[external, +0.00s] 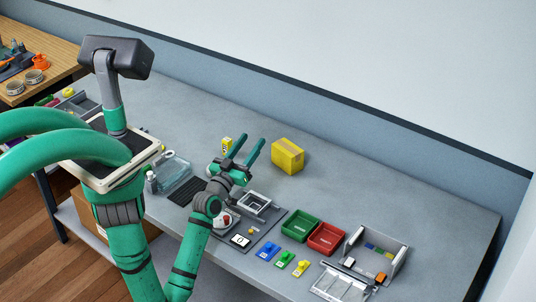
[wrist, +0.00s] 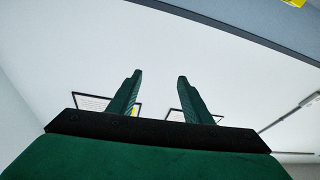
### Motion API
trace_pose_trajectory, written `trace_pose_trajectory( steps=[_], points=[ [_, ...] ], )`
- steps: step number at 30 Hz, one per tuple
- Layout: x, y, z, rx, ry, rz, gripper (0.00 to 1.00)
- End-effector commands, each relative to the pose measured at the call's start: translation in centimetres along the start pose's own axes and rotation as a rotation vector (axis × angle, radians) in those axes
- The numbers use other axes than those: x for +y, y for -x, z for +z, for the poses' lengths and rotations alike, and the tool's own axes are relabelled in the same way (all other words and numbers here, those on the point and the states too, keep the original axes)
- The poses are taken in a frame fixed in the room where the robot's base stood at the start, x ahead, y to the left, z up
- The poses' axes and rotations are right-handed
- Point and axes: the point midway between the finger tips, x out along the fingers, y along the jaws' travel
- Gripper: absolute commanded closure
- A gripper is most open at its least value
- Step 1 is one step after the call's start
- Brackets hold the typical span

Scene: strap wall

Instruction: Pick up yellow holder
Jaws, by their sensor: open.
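Several yellow things show in the external view, and I cannot tell for sure which is the yellow holder. A small upright yellow piece (external: 227,145) with dark marks stands on the grey table, just left of my gripper (external: 252,140). A larger yellow box (external: 287,157) stands to the right of my gripper. A yellow bit (wrist: 294,2) shows at the top right.
A green bin (external: 300,226) and a red bin (external: 326,239) stand on the table's front right, beside a grey open tray (external: 384,254). A clear container (external: 172,172) stands at left. The table (external: 390,190) is bare toward the back right, below the wall.

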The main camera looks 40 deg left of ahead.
Motion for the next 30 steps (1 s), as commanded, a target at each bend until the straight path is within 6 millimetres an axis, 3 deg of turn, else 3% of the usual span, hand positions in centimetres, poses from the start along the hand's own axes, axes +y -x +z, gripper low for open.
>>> trace_pose_trajectory(
  steps=[1, 6, 12, 16, 21, 25, 30],
  points=[
    [-1.0, -1.5, -0.1, -0.008, -0.014, 0.009, 0.55],
    [-3.8, -5.3, 1.4, -0.098, -0.036, 0.06, 0.55],
    [-9.2, -7.7, 5.0, -0.277, -0.075, 0.098, 0.55],
    [-13.8, -7.6, 7.9, -0.421, -0.104, 0.101, 0.55],
    [-19.3, -5.9, 11.1, -0.588, -0.126, 0.084, 0.55],
    [-21.6, -4.7, 12.4, -0.662, -0.13, 0.073, 0.55],
    [-22.3, -5.1, 13.6, -0.689, -0.132, 0.072, 0.55]
  ],
)
